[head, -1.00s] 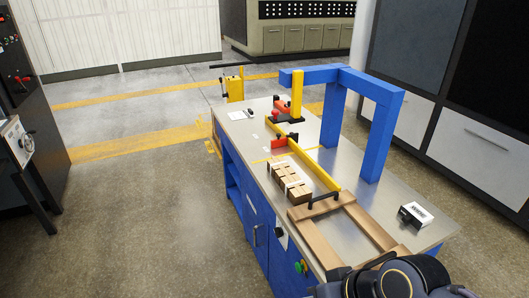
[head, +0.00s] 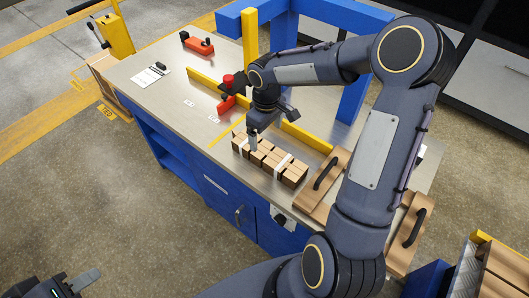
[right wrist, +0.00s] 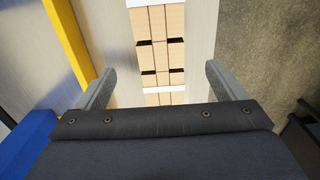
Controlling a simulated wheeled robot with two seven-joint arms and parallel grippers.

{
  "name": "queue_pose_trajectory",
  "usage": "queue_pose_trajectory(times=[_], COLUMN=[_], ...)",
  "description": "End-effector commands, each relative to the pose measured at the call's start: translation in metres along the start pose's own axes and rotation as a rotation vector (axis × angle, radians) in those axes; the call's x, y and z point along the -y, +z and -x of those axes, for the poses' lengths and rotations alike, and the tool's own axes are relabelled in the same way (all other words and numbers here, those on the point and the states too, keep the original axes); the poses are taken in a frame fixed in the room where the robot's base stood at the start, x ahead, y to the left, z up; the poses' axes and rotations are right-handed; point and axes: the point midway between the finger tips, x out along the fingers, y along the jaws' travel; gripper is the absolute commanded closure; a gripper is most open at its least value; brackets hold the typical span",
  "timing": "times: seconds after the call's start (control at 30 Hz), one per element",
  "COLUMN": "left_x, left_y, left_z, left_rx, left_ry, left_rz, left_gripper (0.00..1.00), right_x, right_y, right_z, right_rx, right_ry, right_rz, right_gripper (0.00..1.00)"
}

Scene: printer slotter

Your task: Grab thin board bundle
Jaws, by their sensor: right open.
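The thin board bundle (head: 270,160) lies on the metal bench top, a block of light brown boards with white bands. My right gripper (head: 258,138) reaches down over its far-left part and hides some of it. In the right wrist view, the jaws of the right gripper (right wrist: 160,72) are open, one finger on each side of the bundle (right wrist: 155,55). I cannot tell whether either finger touches it. My left gripper (head: 78,284) is at the bottom left, over the floor, far from the bundle; its jaw opening is unclear.
A yellow fence (head: 306,137) runs along the bench behind the bundle. Wooden boards with black handles (head: 322,182) lie to its right. A blue frame (head: 353,97) stands behind. Red clamps (head: 197,44) are farther back. The bench's near left is mostly clear.

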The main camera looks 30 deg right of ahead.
Motion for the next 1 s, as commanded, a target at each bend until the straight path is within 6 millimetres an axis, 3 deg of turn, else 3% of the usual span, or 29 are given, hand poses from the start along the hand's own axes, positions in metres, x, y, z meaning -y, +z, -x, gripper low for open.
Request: queue_pose_trajectory(times=[0.6, 0.93, 1.0], left_x=[-0.005, -0.005, -0.005], left_y=[-0.005, -0.005, -0.005], left_z=[0.011, 0.011, 0.011], left_rx=[0.000, 0.000, 0.000], left_ry=[0.000, 0.000, 0.000], left_rz=[0.000, 0.000, 0.000], left_gripper=[0.64, 0.64, 0.64], right_x=[0.002, 0.002, 0.002], right_y=[-0.004, -0.004, -0.004], right_z=[-0.076, -0.085, -0.085], right_rx=[0.010, 0.007, 0.007], right_ry=[-0.008, -0.006, -0.006], right_rz=[0.010, 0.010, 0.010], right_gripper=[0.09, 0.09, 0.18])
